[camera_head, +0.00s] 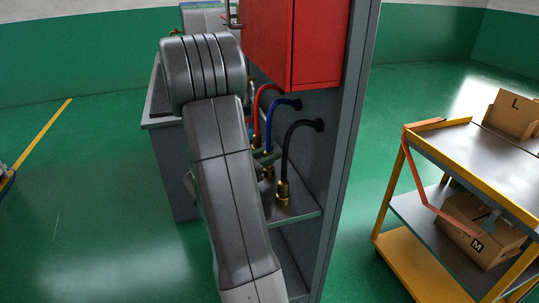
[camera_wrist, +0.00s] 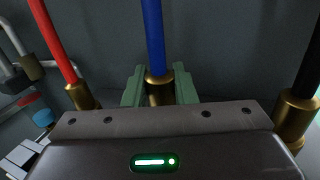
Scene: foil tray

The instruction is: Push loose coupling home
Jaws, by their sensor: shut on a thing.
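Three hoses, red (camera_head: 258,103), blue (camera_head: 273,118) and black (camera_head: 287,142), come out of the cabinet wall and bend down to brass couplings. In the wrist view, the blue hose (camera_wrist: 153,38) runs down into its brass coupling (camera_wrist: 159,92) between the green fingers of my gripper (camera_wrist: 160,86), which is shut on it. The red hose's coupling (camera_wrist: 82,97) stands to the left and the black hose's coupling (camera_wrist: 296,114) to the right, both outside the fingers. The lower end of the blue hose's coupling is hidden by my gripper body, so its seating cannot be seen.
A red box (camera_head: 293,45) hangs above the hoses. A grey side panel (camera_head: 345,150) bounds the bay on the right. A grey shelf (camera_head: 300,208) lies below the couplings. A yellow cart (camera_head: 420,128) with cardboard boxes stands further right, with open green floor between.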

